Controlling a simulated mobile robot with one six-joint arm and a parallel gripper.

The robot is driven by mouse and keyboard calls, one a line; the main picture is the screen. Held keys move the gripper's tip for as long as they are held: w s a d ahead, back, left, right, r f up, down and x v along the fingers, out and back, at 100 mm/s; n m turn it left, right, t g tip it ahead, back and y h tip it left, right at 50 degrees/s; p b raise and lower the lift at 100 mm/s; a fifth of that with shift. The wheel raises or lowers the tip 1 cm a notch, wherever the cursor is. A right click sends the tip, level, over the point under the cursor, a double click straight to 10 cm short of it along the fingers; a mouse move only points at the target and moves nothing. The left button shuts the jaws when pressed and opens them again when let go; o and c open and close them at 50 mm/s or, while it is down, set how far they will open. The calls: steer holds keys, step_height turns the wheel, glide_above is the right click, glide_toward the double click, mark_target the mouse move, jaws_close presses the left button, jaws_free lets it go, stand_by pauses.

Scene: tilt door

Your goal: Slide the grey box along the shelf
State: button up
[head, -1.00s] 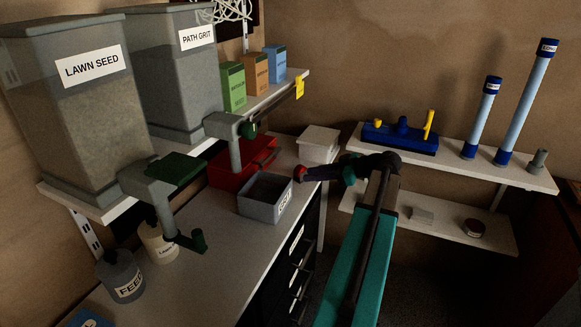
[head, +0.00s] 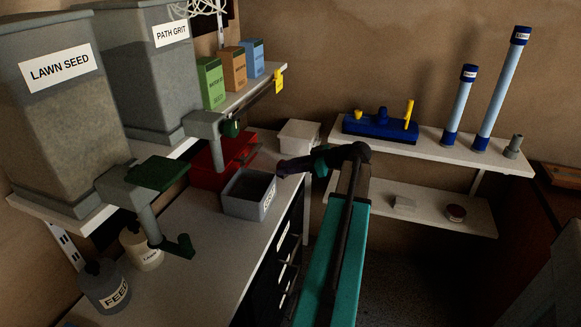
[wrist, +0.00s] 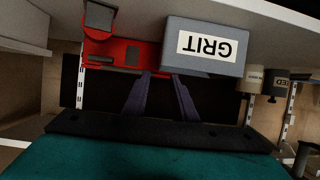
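The grey box (head: 239,208), an open-topped bin with a white GRIT label, stands on the white counter (head: 196,243) beside a red box. In the wrist view the grey box (wrist: 232,64) shows upside down, close ahead and to the right. My gripper (head: 281,168) is at the box's right far corner in the head view. In the wrist view my gripper (wrist: 161,75) has its two purple fingers apart, with nothing seen between them. The right finger's tip overlaps the box's edge; I cannot tell whether it touches.
The red box (head: 208,171) stands just behind the grey box. A white box (head: 300,135) is farther back. Dispensers LAWN SEED (head: 70,130) and PATH GRIT (head: 160,75) overhang the counter's left side. The counter is clear in front of the grey box.

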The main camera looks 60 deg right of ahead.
steer(key=p, duration=0.1)
glide_above(259, 189)
step_height(259, 189, down, 5)
steer(key=shift+d+r, duration=0.1)
steer(key=shift+r, duration=0.1)
jaws_close()
stand_by(1.6)
